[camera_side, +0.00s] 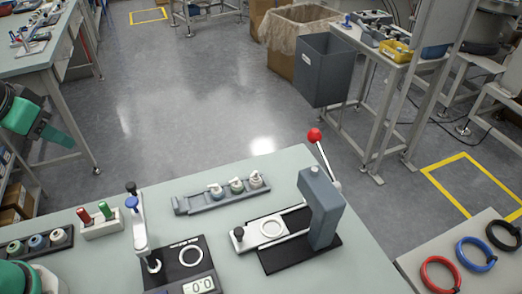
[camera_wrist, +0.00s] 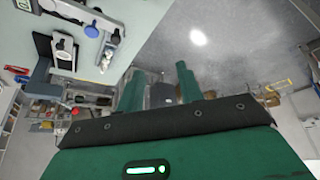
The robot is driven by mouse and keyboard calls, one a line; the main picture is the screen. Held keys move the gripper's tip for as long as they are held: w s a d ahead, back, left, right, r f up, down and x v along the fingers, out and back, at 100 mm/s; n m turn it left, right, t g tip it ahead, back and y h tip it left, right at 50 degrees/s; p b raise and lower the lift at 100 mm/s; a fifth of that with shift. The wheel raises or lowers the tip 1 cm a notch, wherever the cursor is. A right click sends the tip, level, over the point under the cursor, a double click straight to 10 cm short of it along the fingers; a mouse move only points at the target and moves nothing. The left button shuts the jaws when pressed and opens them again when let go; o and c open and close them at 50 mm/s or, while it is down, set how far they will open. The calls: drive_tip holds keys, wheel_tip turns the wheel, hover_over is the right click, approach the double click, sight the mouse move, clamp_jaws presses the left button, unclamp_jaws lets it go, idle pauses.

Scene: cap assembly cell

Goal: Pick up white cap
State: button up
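A grey rack (camera_side: 222,197) in the middle of the table holds three small capped pieces: a whitish one at left (camera_side: 215,189), a greenish one in the middle (camera_side: 236,186) and a whitish one at right (camera_side: 256,180). My gripper (camera_side: 58,136) is high at the left, off the table's edge and away from all caps. In the wrist view my gripper (camera_wrist: 158,88) has its green fingers apart, with nothing between them.
A lever press with a red knob (camera_side: 314,135) stands right of the rack. A black gauge stand (camera_side: 183,257) is in front. Red and green-handled tools (camera_side: 99,222) stand in a white block. Coloured rings (camera_side: 475,254) lie at the right.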

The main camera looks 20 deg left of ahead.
drive_tip(key=w+d+r+n+g, duration=0.1)
drive_tip(key=w+d, duration=0.1)
drive_tip(key=w, duration=0.2)
drive_tip(key=w+d+r, duration=0.1)
drive_tip(key=w+d, duration=0.2)
drive_tip(key=w, duration=0.2)
drive_tip(key=n+g, duration=0.4)
hover_over(256, 171)
wheel_tip(256, 171, down, 18)
drive_tip(key=shift+a+r, duration=0.1)
drive_tip(key=shift+a, duration=0.05)
drive_tip(key=shift+d+f, duration=0.25)
drive_tip(key=shift+f, duration=0.1)
drive_tip(key=shift+f, duration=0.1)
drive_tip(key=shift+f, duration=1.2)
drive_tip(key=shift+f, duration=0.1)
